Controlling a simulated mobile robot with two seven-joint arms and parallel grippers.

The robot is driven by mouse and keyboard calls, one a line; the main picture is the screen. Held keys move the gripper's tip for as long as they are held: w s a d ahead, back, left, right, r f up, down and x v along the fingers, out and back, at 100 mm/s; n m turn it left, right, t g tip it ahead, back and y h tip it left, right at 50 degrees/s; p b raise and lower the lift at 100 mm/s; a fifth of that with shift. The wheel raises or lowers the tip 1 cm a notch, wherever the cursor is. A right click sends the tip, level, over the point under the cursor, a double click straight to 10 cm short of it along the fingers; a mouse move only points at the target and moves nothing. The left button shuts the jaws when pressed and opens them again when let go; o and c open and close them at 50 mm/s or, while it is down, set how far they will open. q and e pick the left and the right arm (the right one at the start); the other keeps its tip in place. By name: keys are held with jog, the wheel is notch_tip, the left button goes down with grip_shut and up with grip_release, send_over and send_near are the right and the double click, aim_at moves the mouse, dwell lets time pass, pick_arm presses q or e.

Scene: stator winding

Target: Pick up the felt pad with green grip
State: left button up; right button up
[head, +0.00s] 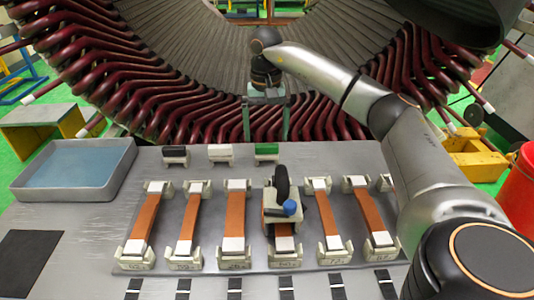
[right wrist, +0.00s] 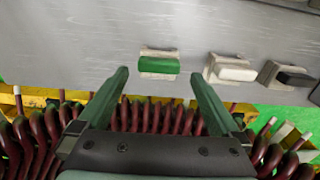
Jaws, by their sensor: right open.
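The felt pad with the green grip (head: 267,149) lies near the far edge of the grey table, at the right end of a row of three pads. In the right wrist view the green grip pad (right wrist: 159,66) shows just beyond and between the fingertips. My right gripper (head: 266,122) is open and empty, pointing down behind the pad; its two green fingers (right wrist: 159,76) are spread wider than the green grip. It appears apart from the pad. My left gripper is not in view.
A white grip pad (head: 220,153) and a black grip pad (head: 175,155) lie left of the green one. Copper strips in clamps and a dark-handled tool with a blue knob (head: 290,207) stand nearer. A grey tray (head: 122,170) is at left; the stator coils (head: 110,85) rise behind the table.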

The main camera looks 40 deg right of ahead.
aim_at(267, 144)
jog(key=f, duration=0.7)
jog(key=shift+w+d, duration=0.15)
jog(key=shift+d, duration=0.1)
jog(key=shift+r, duration=0.1)
jog(key=c, duration=1.3)
jog(key=shift+r+p, duration=0.3)
jog(key=shift+r, duration=4.7)
